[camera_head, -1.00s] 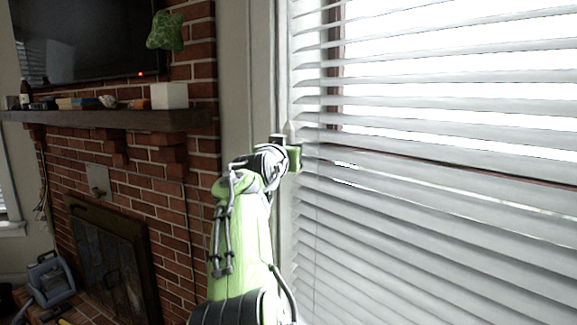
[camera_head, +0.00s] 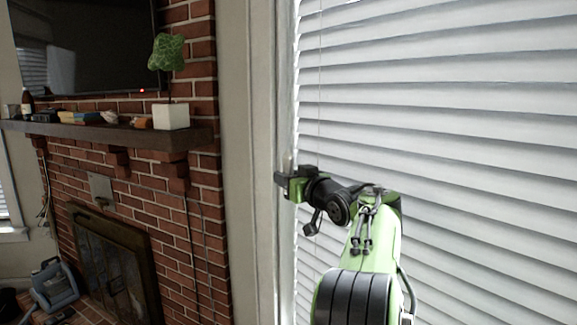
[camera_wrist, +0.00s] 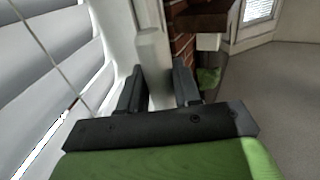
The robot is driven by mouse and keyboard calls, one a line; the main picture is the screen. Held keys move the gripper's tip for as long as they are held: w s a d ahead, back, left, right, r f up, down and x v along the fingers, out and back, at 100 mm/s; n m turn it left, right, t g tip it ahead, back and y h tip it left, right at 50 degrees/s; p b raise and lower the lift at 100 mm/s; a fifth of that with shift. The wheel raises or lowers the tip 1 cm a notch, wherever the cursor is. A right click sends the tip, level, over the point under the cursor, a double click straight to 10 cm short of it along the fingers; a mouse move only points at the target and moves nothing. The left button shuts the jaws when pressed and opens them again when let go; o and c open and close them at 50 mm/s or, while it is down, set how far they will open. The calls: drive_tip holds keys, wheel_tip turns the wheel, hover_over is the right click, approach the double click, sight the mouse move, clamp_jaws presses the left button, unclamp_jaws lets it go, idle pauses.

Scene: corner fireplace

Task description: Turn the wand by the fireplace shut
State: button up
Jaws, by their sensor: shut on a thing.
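The wand is a pale grey-white bar. In the wrist view the wand (camera_wrist: 151,52) stands between the two dark fingers of my gripper (camera_wrist: 158,82), which is shut on it. In the head view a short piece of the wand (camera_head: 287,162) shows above my gripper (camera_head: 285,181), at the left edge of the window blind. The white blind (camera_head: 430,150) has its slats tilted flat against each other, with no bright gaps in the head view. In the wrist view a thin bright gap shows at lower left. The wand's lower part is hidden.
The brick fireplace (camera_head: 170,235) stands to the left. Its dark mantel shelf (camera_head: 110,135) holds a white pot (camera_head: 171,117) with a green plant and several small objects. A thin cord (camera_head: 320,90) hangs in front of the blind. A blue-grey object (camera_head: 53,285) sits on the floor at lower left.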

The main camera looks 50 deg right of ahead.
drive_tip(key=shift+n+y+p, duration=0.5)
drive_tip(key=shift+y+p, duration=0.05)
drive_tip(key=shift+y, duration=0.25)
drive_tip(key=o, duration=0.9)
drive_tip(key=shift+w, duration=0.1)
drive_tip(key=shift+s+a+b, duration=0.4)
drive_tip(key=shift+s+b, duration=0.25)
drive_tip(key=shift+s, duration=1.95)
drive_tip(key=shift+s+a+b, duration=0.4)
drive_tip(key=shift+s+b, duration=0.25)
drive_tip(key=shift+s, duration=2)
drive_tip(key=shift+s+a+b, duration=0.4)
drive_tip(key=shift+s+b, duration=0.25)
drive_tip(key=shift+s, duration=1.95)
